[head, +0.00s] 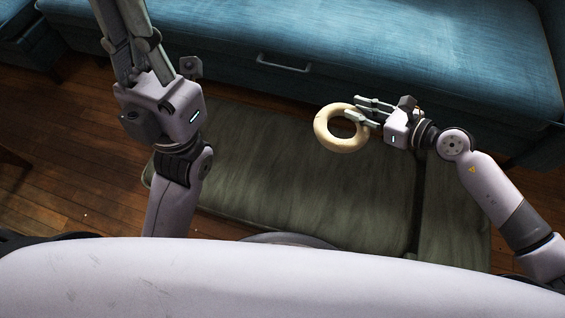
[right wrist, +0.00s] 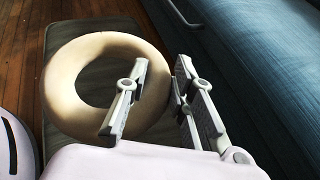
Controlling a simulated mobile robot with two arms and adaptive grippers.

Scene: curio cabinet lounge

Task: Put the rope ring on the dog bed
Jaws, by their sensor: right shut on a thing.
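The rope ring (head: 326,140) is a thick cream-coloured ring, held in my right gripper (head: 367,111) in the head view. In the right wrist view, the right gripper's fingers (right wrist: 158,108) straddle the right side of the ring (right wrist: 62,85). The dog bed (head: 265,175) is a flat dark grey-green cushion on the floor. The ring appears over its upper right part; the gap below it is hard to tell. My left gripper (head: 126,35) points up in the head view, left of the bed. Its fingertips are cut off by the top edge.
A blue upholstered sofa (head: 400,50) with a metal handle (head: 284,64) on its front runs along the far side of the bed. Bare wooden floor (head: 70,150) lies to the left. The left and middle of the bed are clear.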

